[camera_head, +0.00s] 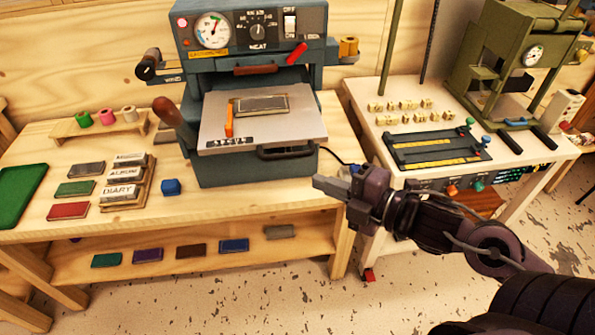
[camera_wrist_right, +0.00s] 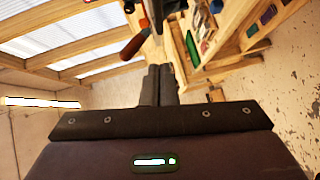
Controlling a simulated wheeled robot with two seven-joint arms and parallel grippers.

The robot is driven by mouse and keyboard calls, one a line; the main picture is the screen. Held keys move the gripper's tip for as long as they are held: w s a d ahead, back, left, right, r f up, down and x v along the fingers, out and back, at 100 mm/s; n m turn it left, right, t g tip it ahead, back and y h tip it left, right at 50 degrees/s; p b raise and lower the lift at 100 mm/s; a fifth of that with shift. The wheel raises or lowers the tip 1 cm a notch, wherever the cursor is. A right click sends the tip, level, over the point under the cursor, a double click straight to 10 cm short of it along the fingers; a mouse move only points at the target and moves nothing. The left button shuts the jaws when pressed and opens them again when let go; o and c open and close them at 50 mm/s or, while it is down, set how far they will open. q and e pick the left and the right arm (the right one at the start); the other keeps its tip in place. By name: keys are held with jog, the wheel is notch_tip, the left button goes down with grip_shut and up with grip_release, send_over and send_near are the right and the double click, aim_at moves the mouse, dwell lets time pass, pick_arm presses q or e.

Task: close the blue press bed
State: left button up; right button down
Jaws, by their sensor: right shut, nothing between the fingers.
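The blue press (camera_head: 250,95) stands on the wooden bench. Its flat bed (camera_head: 262,130) is slid out toward the front and holds a dark framed rectangular piece (camera_head: 262,104) with an orange item (camera_head: 229,122) beside it. A dark handle (camera_head: 287,153) is at the bed's front edge. My right gripper (camera_head: 330,187) is shut and empty, in front of the bench and just right of and below that handle, apart from it. In the right wrist view its closed fingers (camera_wrist_right: 160,85) point toward the bench. My left gripper is in neither view.
Small books, a lettered rack (camera_head: 127,182) and a blue block (camera_head: 171,187) lie left of the press. A wooden-knobbed lever (camera_head: 165,111) is at its left side. A white table (camera_head: 455,150) with an olive press (camera_head: 513,60) stands to the right.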

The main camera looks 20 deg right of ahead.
aim_at(280, 158)
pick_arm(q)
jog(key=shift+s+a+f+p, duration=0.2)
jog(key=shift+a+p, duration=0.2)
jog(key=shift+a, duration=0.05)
pick_arm(e)
jog(key=shift+w+a+f, duration=0.3)
jog(key=shift+w, duration=1.1)
jog(key=shift+w+a+f, duration=0.25)
jog(key=shift+w+a, duration=0.1)
jog(key=shift+w, duration=1.1)
jog(key=shift+w+a+f, duration=0.3)
jog(key=shift+w, duration=1.1)
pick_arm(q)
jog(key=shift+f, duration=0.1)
